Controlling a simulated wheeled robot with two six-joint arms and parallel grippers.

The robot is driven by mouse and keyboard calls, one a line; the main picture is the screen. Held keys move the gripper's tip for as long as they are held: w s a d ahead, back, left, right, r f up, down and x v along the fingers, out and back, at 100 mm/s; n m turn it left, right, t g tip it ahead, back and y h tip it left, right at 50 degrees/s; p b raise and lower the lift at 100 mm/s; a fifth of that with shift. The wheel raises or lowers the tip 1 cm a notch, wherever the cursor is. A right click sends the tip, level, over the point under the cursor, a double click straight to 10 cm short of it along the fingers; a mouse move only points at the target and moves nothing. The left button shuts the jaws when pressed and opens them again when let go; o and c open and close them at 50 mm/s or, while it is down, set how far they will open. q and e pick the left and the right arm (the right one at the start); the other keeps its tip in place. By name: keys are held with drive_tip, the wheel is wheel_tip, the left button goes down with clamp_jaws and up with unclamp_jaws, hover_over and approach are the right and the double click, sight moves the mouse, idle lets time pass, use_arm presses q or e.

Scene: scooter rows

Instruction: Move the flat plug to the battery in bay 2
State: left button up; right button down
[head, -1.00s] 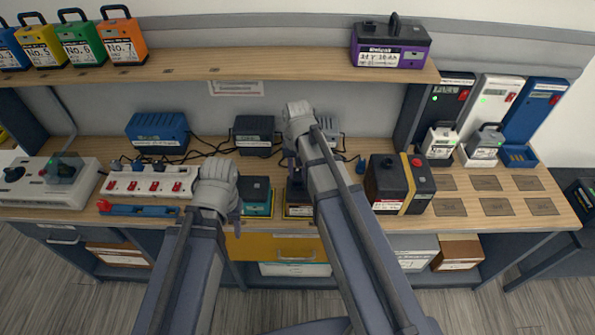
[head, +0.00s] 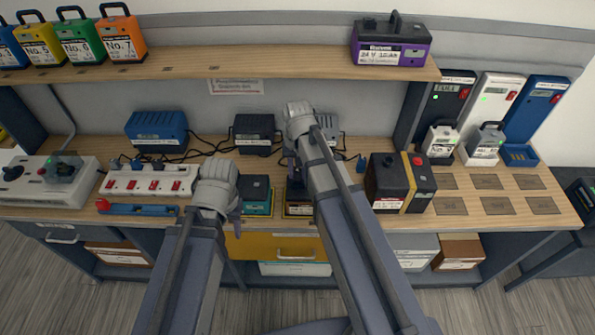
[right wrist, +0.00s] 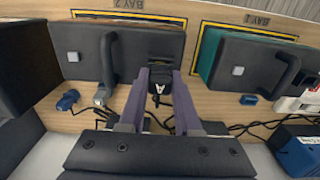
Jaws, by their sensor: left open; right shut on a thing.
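The bay 2 battery (right wrist: 88,45) is dark, with a black handle, inside a yellow-edged mark in the right wrist view. In the head view it (head: 299,209) is largely hidden by my right arm. My right gripper (right wrist: 160,78) is shut on a small black plug (right wrist: 158,92), apparently the flat plug, with a white mark. The plug is right at the battery's dark socket; I cannot tell whether it is seated. The teal battery (head: 257,197) stands in the neighbouring bay. My left gripper (head: 237,212) is open beside the teal battery; its fingers are mostly hidden.
Two blue plugs (right wrist: 68,99) (right wrist: 248,99) and a grey plug (right wrist: 101,95) lie nearby, with black cables. A power strip (head: 150,182) and a blue tool (head: 140,209) lie left. Bare pads (head: 495,205) lie farther right.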

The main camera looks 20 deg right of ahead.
drive_tip(key=shift+f+b, duration=0.65)
drive_tip(key=shift+f, duration=0.05)
drive_tip(key=c, duration=0.5)
unclamp_jaws()
drive_tip(key=shift+r, duration=0.1)
drive_tip(key=shift+r, duration=0.1)
wheel_tip(320, 180, up, 8)
drive_tip(key=p, duration=0.8)
drive_tip(key=shift+f, duration=0.2)
drive_tip(key=s+a+f+n+b, duration=0.1)
drive_tip(key=s+a+n, duration=0.1)
drive_tip(key=s+a, duration=0.1)
drive_tip(key=s+a+f+n+b, duration=0.1)
drive_tip(key=s+a+n, duration=0.1)
drive_tip(key=s+a, duration=0.2)
drive_tip(key=s+a+f+n+h+b, duration=0.1)
drive_tip(key=s+a+n, duration=0.2)
drive_tip(key=s, duration=0.4)
drive_tip(key=shift+s+a, duration=0.15)
drive_tip(key=shift+a, duration=0.1)
